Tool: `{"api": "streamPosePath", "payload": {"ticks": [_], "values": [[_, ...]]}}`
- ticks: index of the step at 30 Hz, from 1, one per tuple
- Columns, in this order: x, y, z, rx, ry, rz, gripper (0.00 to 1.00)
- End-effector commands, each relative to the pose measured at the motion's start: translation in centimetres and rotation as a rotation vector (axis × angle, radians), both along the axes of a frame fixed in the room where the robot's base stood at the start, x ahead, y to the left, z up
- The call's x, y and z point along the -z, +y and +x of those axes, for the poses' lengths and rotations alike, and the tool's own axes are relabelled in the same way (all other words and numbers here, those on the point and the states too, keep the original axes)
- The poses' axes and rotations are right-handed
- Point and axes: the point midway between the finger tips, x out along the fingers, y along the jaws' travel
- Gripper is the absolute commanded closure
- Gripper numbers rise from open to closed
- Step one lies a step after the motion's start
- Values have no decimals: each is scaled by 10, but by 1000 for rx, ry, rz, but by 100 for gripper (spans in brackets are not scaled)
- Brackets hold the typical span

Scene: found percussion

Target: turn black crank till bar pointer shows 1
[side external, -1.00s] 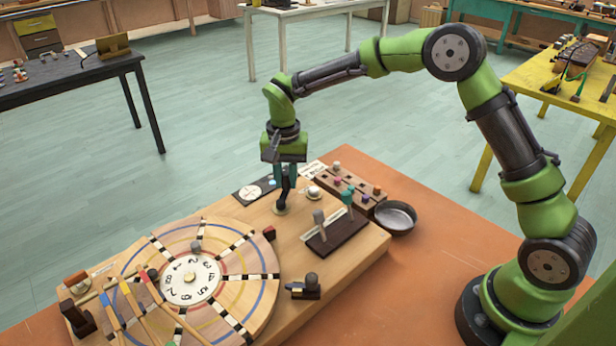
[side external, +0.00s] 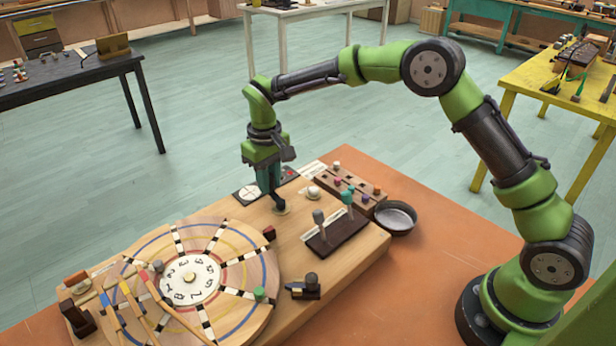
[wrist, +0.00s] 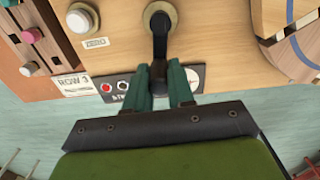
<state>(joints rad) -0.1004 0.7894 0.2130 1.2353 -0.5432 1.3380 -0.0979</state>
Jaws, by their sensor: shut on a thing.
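The black crank (side external: 279,206) stands on the wooden board behind the wheel. In the wrist view the crank arm (wrist: 160,38) runs from its round cream base toward my fingers. My gripper (side external: 269,188) is shut on the crank's handle end, and its teal fingers (wrist: 165,85) stand either side of it. The round wooden wheel (side external: 240,267) has coloured rings, striped spokes and a white numbered dial (side external: 190,279) at its centre. A grey peg (side external: 158,266) and a green peg (side external: 259,294) stand on the wheel. I cannot make out the bar pointer or its reading.
A dark block with two levers (side external: 335,235) and a peg rack (side external: 345,190) stand right of the crank. A white knob (side external: 313,192) is close beside it. Coloured sticks (side external: 135,305) reach over the wheel's left side. A metal bowl (side external: 396,217) sits on the orange table.

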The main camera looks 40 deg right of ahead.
Motion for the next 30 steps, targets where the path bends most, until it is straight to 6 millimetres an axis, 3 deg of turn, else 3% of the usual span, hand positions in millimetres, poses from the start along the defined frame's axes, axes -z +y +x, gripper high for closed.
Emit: {"api": "streamPosePath", "payload": {"ticks": [11, 26, 27, 30], "values": [[-1, 7, 1, -139, -3, 1, 100], [-1, 8, 1, -154, -2, 2, 100], [-1, 8, 1, -153, -2, 2, 73], [-1, 8, 1, -153, -2, 1, 57]]}}
